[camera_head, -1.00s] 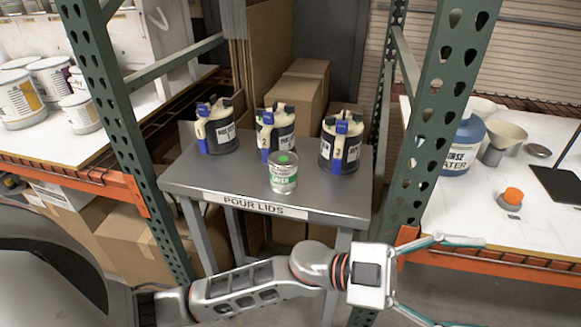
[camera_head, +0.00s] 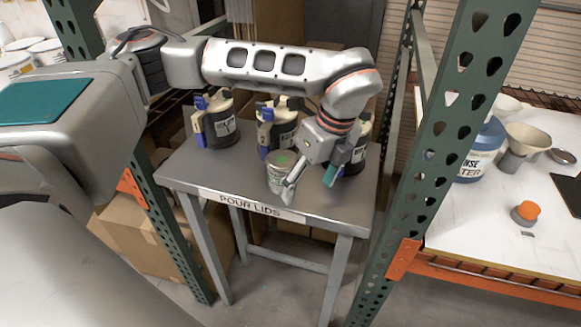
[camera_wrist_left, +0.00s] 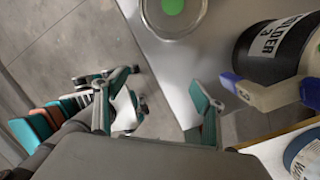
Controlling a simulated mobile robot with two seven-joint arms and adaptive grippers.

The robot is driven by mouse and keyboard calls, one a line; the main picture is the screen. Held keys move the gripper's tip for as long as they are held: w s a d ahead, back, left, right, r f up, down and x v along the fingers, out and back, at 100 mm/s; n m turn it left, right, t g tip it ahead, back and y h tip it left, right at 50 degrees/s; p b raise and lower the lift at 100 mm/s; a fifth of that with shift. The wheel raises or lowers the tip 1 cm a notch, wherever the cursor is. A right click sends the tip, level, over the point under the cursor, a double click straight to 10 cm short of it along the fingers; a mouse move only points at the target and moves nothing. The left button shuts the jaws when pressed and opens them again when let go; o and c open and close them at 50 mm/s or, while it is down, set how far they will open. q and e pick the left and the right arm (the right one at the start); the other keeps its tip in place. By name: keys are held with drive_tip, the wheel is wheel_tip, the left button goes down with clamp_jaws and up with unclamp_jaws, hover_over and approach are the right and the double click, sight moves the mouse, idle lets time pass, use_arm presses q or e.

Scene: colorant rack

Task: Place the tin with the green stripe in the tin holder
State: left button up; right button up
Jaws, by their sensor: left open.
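The small tin (camera_head: 276,176) stands upright near the front edge of the grey metal table. Its lid has a green dot, and one gripper finger partly covers its label, so the green stripe is hard to see now. The tin also shows at the top of the left wrist view (camera_wrist_left: 185,30). My left gripper (camera_head: 309,188) is open and low over the table, just right of the tin. Its two fingers show apart in the left wrist view (camera_wrist_left: 160,92), with no tin between them. I cannot pick out a tin holder. My right gripper is not in view.
Several dark containers with blue handles, such as the left one (camera_head: 212,124), stand behind the tin. The table (camera_head: 340,205) carries a "POUR LIDS" label. Green rack posts (camera_head: 428,140) flank it. A white bench (camera_head: 480,215) lies to the right.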

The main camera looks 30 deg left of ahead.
sight(285, 161)
use_arm(q)
drive_tip(key=w+a+r+n, duration=0.1)
drive_tip(key=a, duration=0.1)
drive_tip(key=w+a+r+n+y, duration=0.1)
drive_tip(key=a+r, duration=0.1)
drive_tip(key=w+a+r+n+y, duration=0.1)
drive_tip(key=a, duration=0.1)
drive_tip(key=shift+w+r+t, duration=0.2)
drive_tip(key=shift+r+t, duration=0.15)
drive_tip(key=shift+t, duration=0.05)
drive_tip(key=shift+a+f, duration=0.15)
drive_tip(key=shift+a, duration=0.05)
drive_tip(key=shift+x, duration=0.85)
drive_tip(key=p+x, duration=0.1)
drive_tip(key=x, duration=0.3)
drive_tip(key=shift+s+a, duration=0.1)
drive_tip(key=shift+a, duration=0.15)
drive_tip(key=shift+a+f, duration=0.2)
drive_tip(key=shift+f, duration=0.4)
clamp_jaws()
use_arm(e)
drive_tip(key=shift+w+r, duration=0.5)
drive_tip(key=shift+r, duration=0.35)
